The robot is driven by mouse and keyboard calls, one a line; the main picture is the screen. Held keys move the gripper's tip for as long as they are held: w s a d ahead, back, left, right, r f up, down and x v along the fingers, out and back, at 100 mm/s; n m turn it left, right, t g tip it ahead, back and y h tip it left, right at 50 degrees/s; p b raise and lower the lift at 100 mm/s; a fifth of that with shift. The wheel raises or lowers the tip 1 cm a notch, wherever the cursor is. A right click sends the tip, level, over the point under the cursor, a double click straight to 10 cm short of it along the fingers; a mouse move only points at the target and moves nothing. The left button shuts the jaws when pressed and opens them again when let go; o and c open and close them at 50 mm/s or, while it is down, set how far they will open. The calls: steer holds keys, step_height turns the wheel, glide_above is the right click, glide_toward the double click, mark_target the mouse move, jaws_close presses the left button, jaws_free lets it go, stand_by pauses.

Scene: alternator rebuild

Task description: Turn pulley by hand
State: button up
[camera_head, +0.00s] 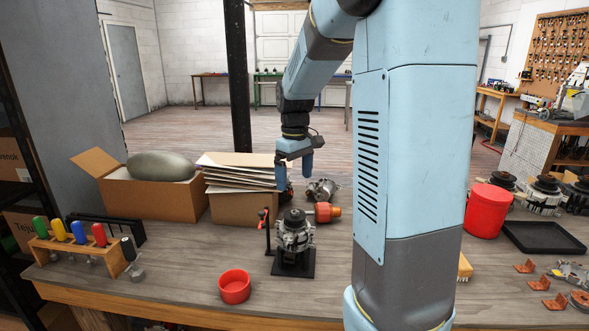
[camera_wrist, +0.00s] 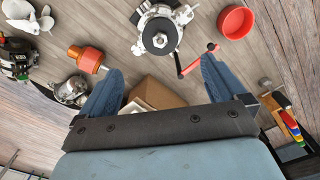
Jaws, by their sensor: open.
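The alternator (camera_head: 296,238) stands upright on a black stand near the middle of the bench, with its dark round pulley (camera_head: 295,218) on top. In the wrist view the pulley (camera_wrist: 160,38) is a black disc with a pale centre on the silver alternator (camera_wrist: 176,17). My gripper (camera_head: 294,174) is above and behind the alternator, pointing down. Its two blue fingers are spread with nothing between them, and they are apart from the pulley. In the wrist view the pulley lies just beyond the gap of my gripper (camera_wrist: 162,68).
A red-ended black lever (camera_head: 265,222) rises beside the alternator. An orange-headed tool (camera_head: 327,212) and another alternator (camera_head: 322,189) lie behind it. A red cup (camera_head: 234,286) stands front left; a cardboard box (camera_head: 240,208) stands behind. A red canister (camera_head: 487,210) stands right.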

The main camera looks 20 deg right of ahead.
mark_target(295, 211)
step_height(295, 211, down, 12)
steer(key=shift+r, duration=0.15)
stand_by(0.3)
steer(key=c, duration=1.4)
steer(key=shift+o, duration=0.2)
steer(key=n, duration=0.5)
steer(key=n, duration=0.5)
steer(key=shift+n, duration=0.3)
